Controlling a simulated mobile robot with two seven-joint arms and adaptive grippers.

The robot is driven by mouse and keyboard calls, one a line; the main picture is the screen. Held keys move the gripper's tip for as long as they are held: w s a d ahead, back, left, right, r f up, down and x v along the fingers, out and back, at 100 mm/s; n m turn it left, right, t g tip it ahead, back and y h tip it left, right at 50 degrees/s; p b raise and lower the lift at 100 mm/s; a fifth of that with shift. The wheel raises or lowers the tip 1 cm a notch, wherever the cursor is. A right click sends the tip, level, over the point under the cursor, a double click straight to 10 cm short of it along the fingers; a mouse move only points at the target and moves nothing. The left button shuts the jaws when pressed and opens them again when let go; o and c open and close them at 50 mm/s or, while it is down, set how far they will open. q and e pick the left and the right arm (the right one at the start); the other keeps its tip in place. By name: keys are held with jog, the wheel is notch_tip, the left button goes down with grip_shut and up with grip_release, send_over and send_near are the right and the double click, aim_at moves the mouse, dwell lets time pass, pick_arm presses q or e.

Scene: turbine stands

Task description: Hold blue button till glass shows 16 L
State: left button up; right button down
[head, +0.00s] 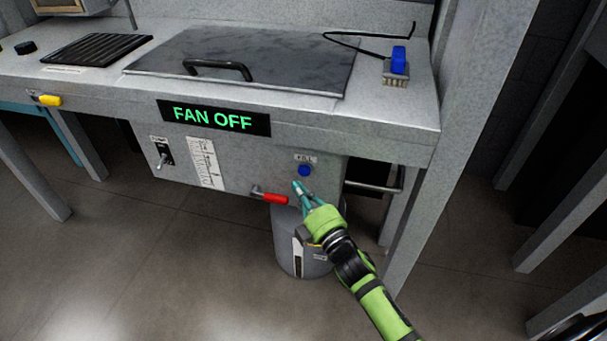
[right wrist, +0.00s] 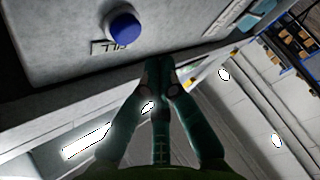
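The blue button (head: 304,170) sits on the grey front panel, under a small label that reads FILL in the right wrist view. The button also shows in the right wrist view (right wrist: 122,26), not covered by a finger. My right gripper (head: 297,187) has its teal fingertips together just below the button in the head view. In the right wrist view the fingertips (right wrist: 159,70) meet, empty, below and right of the button, apart from it. A grey cylinder (head: 285,245) below the panel bears a narrow dark and white strip, perhaps the glass (head: 297,257); its reading is too small to tell.
A red-handled lever (head: 274,199) sticks out left of my right fingertips. A toggle switch (head: 163,157) and a FAN OFF display (head: 214,118) are further left. A metal rail (head: 382,184) lies to the right.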

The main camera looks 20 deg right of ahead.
aim_at(304, 171)
jog(key=shift+w+d, duration=0.5)
jog(key=shift+w, duration=0.3)
dwell(0.9)
jog(key=shift+w+d, duration=0.25)
jog(key=shift+w, duration=0.05)
jog(key=shift+w+d, duration=0.25)
jog(key=shift+w, duration=0.15)
dwell(5.5)
